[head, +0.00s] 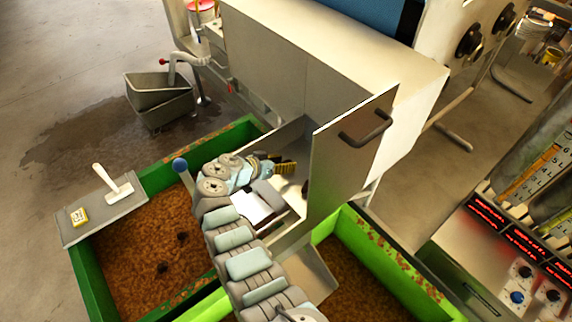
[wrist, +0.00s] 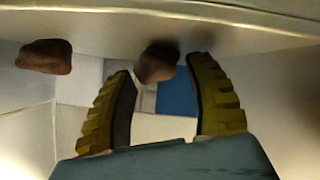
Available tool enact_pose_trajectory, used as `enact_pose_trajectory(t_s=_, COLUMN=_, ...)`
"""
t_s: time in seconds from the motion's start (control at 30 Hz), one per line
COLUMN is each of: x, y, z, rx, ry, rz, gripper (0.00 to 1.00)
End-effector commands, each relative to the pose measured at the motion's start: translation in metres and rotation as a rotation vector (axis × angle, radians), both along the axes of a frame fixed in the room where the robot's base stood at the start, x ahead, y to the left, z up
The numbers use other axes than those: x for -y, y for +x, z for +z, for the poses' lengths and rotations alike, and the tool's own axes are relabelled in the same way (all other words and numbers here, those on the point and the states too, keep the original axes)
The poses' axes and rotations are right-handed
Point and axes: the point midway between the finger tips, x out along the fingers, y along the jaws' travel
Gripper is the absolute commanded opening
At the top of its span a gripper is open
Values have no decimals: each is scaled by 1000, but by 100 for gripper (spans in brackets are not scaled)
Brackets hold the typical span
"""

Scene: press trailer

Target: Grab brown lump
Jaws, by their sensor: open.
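In the wrist view a brown lump (wrist: 157,62) sits between the tips of my gripper (wrist: 162,72), near a pale ledge. The ribbed yellow fingers are spread, with a gap on each side of the lump. I cannot tell how far beyond the tips it lies. A second brown lump (wrist: 44,56) is to the left, outside the fingers. In the head view my gripper (head: 288,168) reaches into the open bay of the cream machine. I cannot clearly make out the lumps there.
The machine's open door (head: 345,150) with a dark handle stands just right of my arm. Green bins of brown granules (head: 125,255) lie below. A grey board (head: 103,210) with a scraper and a yellow item rests across the left bin. A control panel (head: 500,240) is at the right.

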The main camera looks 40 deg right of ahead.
Motion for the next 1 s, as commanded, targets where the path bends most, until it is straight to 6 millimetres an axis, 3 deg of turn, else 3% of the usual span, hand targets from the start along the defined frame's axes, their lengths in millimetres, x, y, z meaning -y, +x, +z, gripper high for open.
enact_pose_trajectory(t_s=0.4, x=5, y=0, z=-2, rx=2, ry=1, rz=1, gripper=54)
enact_pose_trajectory(t_s=0.43, x=5, y=0, z=-2, rx=2, ry=1, rz=1, gripper=49)
enact_pose_trajectory(t_s=0.57, x=5, y=0, z=-2, rx=2, ry=1, rz=1, gripper=11)
enact_pose_trajectory(t_s=1.0, x=4, y=0, z=-2, rx=2, ry=1, rz=1, gripper=8)
